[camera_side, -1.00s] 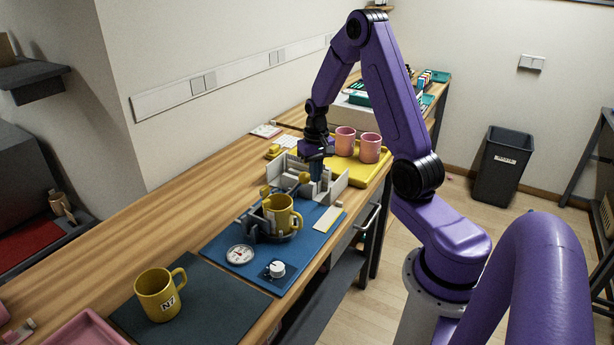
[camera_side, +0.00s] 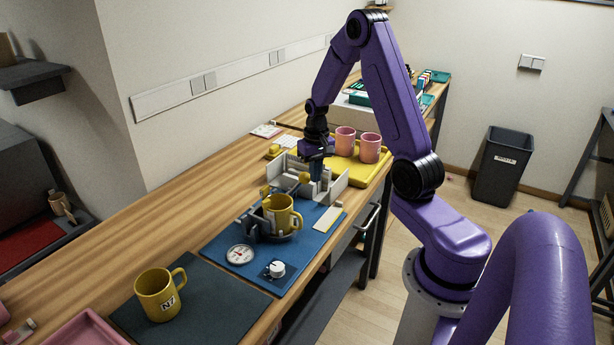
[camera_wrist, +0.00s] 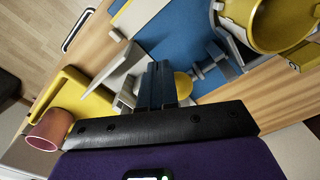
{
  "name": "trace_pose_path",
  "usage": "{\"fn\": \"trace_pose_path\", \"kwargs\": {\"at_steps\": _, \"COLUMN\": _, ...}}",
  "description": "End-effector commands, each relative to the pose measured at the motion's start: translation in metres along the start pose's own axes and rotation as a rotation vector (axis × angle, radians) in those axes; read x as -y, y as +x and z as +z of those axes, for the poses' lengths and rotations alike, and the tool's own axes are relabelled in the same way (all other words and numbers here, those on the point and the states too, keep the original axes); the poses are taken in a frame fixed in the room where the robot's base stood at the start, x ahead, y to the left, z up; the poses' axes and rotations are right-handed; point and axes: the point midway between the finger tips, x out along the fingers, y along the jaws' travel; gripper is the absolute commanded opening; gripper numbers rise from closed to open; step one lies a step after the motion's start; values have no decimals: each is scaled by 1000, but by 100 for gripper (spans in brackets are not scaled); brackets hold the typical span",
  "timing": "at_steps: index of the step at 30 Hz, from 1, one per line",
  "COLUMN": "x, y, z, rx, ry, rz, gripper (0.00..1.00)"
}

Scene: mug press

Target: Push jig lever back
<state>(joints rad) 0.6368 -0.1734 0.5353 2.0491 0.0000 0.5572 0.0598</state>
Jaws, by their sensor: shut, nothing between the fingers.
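The jig (camera_side: 332,187) has pale grey walls and stands on a blue mat, with a yellow mug (camera_side: 281,214) upright in its near part. A yellow ball knob (camera_side: 304,177), which looks like the lever's end, sits at the jig's middle. It also shows in the wrist view (camera_wrist: 184,85). My gripper (camera_side: 316,174) points down among the jig walls, right beside the knob. Its fingers (camera_wrist: 157,72) are closed and empty. Whether they touch the knob I cannot tell; the lever's arm is mostly hidden.
A yellow tray (camera_side: 366,174) with two pink mugs (camera_side: 345,141) stands just behind the jig. A dial gauge (camera_side: 240,255) and a white knob (camera_side: 276,268) are on the blue mat's near end. Another yellow mug (camera_side: 158,298) stands on a dark mat nearer the camera.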

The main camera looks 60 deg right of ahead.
Motion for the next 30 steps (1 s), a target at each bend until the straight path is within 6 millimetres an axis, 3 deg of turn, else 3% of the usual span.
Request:
{"fn": "trace_pose_path", "kwargs": {"at_steps": 14, "x": 0, "y": 1, "z": 0, "rx": 0, "ry": 0, "rz": 0, "gripper": 0}}
{"fn": "trace_pose_path", "kwargs": {"at_steps": 30, "x": 0, "y": 18, "z": 0, "rx": 2, "ry": 0, "rz": 0, "gripper": 0}}
